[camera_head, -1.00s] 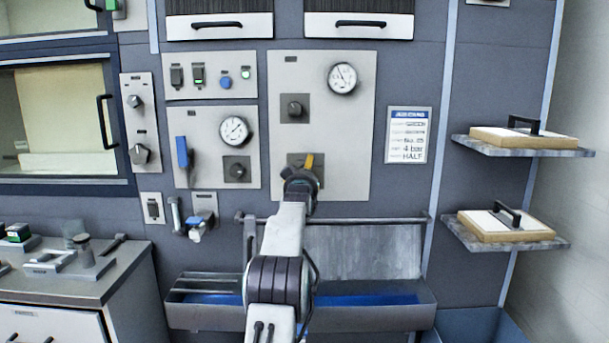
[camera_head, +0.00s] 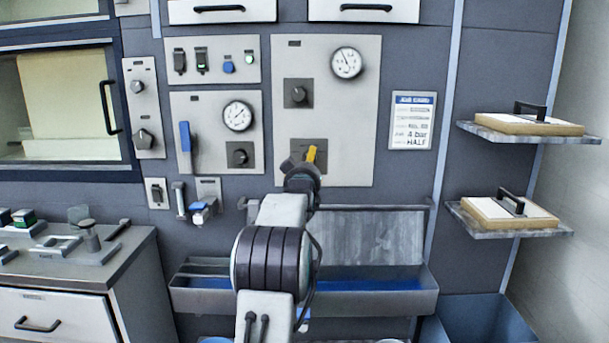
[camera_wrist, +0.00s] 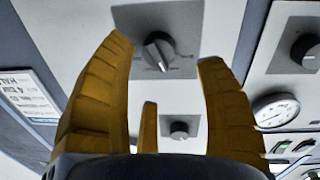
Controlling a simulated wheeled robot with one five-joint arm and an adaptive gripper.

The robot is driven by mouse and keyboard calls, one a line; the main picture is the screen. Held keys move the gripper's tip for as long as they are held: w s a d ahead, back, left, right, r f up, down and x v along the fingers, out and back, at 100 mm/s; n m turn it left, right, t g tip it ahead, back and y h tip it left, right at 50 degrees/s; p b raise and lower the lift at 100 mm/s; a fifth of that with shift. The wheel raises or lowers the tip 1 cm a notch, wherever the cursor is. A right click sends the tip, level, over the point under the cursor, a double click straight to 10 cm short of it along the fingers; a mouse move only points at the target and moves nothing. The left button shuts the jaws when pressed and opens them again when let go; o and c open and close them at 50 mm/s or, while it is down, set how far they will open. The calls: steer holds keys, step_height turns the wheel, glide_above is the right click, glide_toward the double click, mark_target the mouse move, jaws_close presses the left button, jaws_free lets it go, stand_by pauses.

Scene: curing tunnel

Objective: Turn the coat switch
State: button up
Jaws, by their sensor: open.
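A dark rotary switch (camera_wrist: 158,52) with a pale pointer line sits on a grey square plate with tick marks around it. I take it for the coat switch; no label on it is readable. Its plate (camera_head: 322,146) shows in the head view, low on the tall light panel, with the knob mostly hidden by my gripper. My gripper (camera_head: 306,160) is in front of this plate. In the wrist view my gripper (camera_wrist: 166,54) is open and empty, its yellow fingers spread to either side of the switch. I cannot tell whether they touch it.
Another knob (camera_head: 298,94) and a gauge (camera_head: 347,62) are higher on the same panel. A left panel holds a gauge (camera_head: 238,115), a knob (camera_head: 239,155) and a blue lever (camera_head: 185,137). A trough (camera_head: 400,302) runs below. Shelves (camera_head: 515,230) jut out at right.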

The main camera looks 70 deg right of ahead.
steer(key=v, duration=0.6)
stand_by(1.0)
